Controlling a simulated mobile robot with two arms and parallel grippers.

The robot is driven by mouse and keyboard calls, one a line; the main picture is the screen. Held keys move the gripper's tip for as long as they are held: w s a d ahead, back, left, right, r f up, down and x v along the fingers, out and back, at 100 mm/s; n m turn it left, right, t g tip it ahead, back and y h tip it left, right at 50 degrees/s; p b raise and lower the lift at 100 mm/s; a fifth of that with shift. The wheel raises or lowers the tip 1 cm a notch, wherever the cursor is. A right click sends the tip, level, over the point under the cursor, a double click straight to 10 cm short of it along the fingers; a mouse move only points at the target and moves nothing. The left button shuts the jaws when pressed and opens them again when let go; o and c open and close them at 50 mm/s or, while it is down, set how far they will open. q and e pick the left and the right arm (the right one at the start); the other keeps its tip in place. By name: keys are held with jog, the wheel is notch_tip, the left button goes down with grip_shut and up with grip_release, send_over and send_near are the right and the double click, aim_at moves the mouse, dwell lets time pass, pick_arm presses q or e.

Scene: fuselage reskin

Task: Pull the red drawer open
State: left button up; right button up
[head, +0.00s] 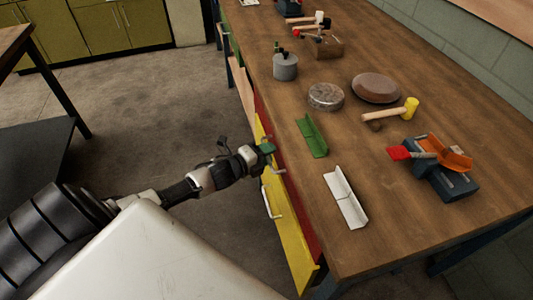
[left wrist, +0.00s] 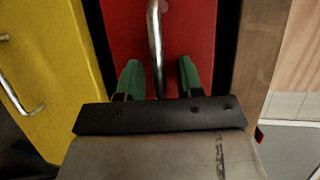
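The red drawer (head: 303,214) shows in the head view as a narrow red front under the bench's near edge. In the left wrist view its red front (left wrist: 189,32) fills the upper middle, with a silver bar handle (left wrist: 155,45) on it. My left gripper (head: 268,148) is at this drawer front. Its two green fingertips (left wrist: 158,78) are apart, one on each side of the handle, with a visible gap on both sides. The drawer looks shut. My right gripper is not in view.
A yellow drawer (head: 291,246) with its own bar handle lies below the red one. The wooden bench top (head: 400,225) holds a green angled piece (head: 312,137), a white one (head: 345,198), a mallet (head: 391,112) and a vise (head: 446,180). The floor left of the bench is clear.

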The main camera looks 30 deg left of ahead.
pick_arm(q)
jog(key=shift+c, duration=0.4)
jog(key=c, duration=0.5)
grip_shut()
jog(key=s+a+p, duration=0.4)
jog(key=s+a, duration=1.4)
jog(key=s, duration=0.3)
jog(key=shift+p, duration=0.3)
jog(key=shift+s, duration=0.1)
jog(key=o, duration=0.6)
grip_release()
